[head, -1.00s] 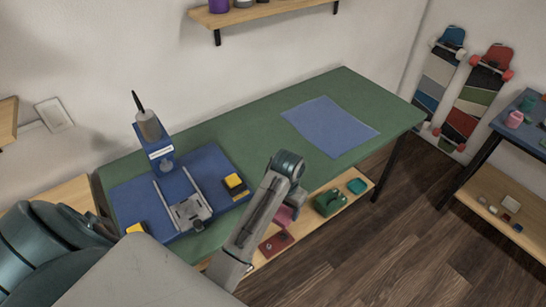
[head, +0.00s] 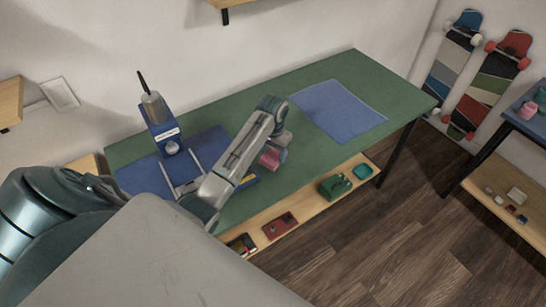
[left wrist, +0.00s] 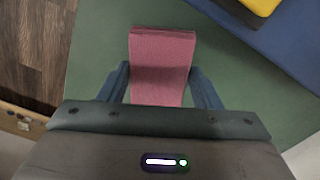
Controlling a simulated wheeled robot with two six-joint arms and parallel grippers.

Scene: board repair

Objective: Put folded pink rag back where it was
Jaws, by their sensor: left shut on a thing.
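The folded pink rag (left wrist: 162,65) is held between the two blue-grey fingers of my left gripper (left wrist: 163,85) in the left wrist view. In the head view the rag (head: 270,158) shows as a small pink patch below my left gripper (head: 274,146), over the front part of the green workbench top (head: 225,105). Whether the rag touches the bench top is hard to tell. My right gripper is not in view.
A flat blue mat (head: 338,108) lies at right. The wooden shelf below (head: 310,205) holds a red item (head: 280,225), a green item (head: 335,186) and a teal box (head: 363,171).

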